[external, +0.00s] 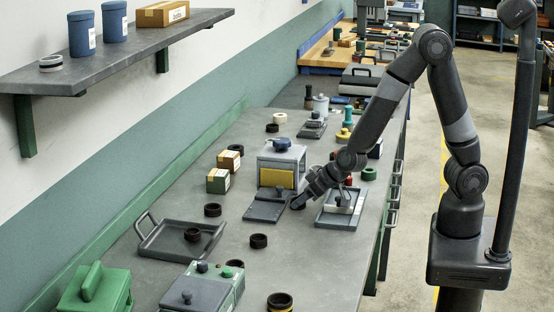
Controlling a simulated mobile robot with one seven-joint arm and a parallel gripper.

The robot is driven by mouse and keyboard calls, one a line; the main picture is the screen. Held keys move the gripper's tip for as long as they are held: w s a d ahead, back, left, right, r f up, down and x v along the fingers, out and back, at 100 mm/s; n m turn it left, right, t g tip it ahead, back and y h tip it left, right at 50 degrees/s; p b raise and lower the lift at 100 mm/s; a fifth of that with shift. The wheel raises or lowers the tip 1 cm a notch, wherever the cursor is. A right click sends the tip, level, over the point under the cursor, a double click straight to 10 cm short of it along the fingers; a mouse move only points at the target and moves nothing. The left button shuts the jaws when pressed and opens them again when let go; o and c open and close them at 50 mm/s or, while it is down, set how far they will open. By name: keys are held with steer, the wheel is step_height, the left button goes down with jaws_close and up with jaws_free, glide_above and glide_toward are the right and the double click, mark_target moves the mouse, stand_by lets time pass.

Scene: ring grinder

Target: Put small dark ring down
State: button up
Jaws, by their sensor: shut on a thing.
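My gripper (304,195) is low over the bench, just right of a flat grey plate (264,212) in front of the grey machine with a yellow panel (277,179). It is shut on a small dark ring (297,203) at its tips. The ring blends with the dark fingers, and I cannot tell whether it touches the bench or the plate edge. Other dark rings lie on the bench: one (212,210) behind the tray, one (258,241) right of the tray, and one (193,234) inside the grey tray (158,250).
A second grey tray (334,222) with a light block and a red-topped piece lies right of my gripper. Small boxes (218,181) stand left of the machine. Green and grey machines (196,292) fill the front. Bare bench lies between the tray and the plate.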

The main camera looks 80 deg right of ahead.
step_height(320, 180, up, 18)
stand_by(1.1)
steer(key=n+y, duration=0.3)
steer(key=n, duration=0.1)
glide_above(169, 248)
steer(key=s, duration=0.3)
steer(key=f, duration=1.3)
steer(key=shift+s+d+f, duration=0.15)
steer(key=shift+d+f, duration=0.05)
steer(key=shift+d, duration=0.2)
steer(key=shift+f, duration=1.9)
